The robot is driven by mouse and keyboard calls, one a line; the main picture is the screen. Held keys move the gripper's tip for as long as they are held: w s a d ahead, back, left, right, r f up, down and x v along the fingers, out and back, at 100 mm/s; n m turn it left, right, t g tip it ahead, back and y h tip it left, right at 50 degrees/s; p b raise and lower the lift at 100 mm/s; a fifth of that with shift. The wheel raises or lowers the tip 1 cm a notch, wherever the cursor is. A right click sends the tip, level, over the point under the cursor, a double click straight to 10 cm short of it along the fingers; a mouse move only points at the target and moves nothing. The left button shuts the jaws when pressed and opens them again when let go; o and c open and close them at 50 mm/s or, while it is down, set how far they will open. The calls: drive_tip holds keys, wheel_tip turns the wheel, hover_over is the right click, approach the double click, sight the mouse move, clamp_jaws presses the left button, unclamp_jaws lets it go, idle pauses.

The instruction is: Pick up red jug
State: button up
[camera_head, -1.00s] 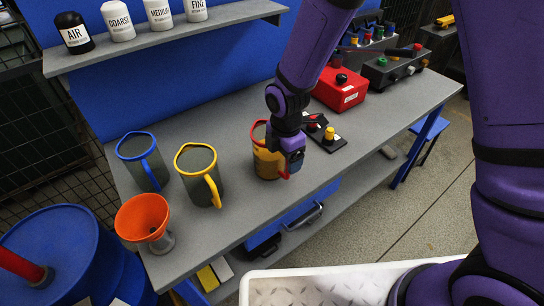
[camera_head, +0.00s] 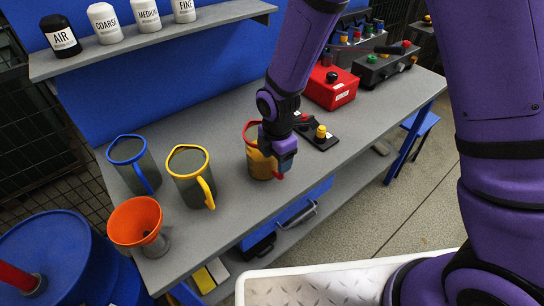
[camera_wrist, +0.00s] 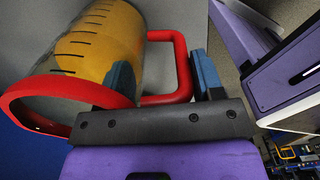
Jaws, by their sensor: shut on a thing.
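The red jug (camera_head: 259,166) has clear walls, a red rim and handle, and amber contents. In the head view it stands upright at the middle of the grey bench, and no gap shows under it. In the wrist view the red jug (camera_wrist: 100,45) fills the upper left, with its rim toward me. My gripper (camera_head: 284,163) is at the handle side of the jug. In the wrist view my gripper (camera_wrist: 165,80) has its blue fingers on either side of the red handle and is shut on it. My wrist hides part of the rim and handle in the head view.
A yellow-rimmed jug (camera_head: 188,163) and a blue-rimmed jug (camera_head: 128,150) stand to the left, with an orange funnel (camera_head: 135,221) in front. A black plate with a yellow knob (camera_head: 321,132) and a red box (camera_head: 331,88) lie to the right. Bottles (camera_head: 103,23) line the shelf above.

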drive_tip(key=shift+r, duration=1.65)
drive_tip(key=shift+s+r, duration=0.2)
drive_tip(key=s+d+r, duration=0.1)
drive_tip(key=s, duration=1.4)
drive_tip(key=shift+s+r, duration=0.15)
drive_tip(key=shift+s, duration=0.15)
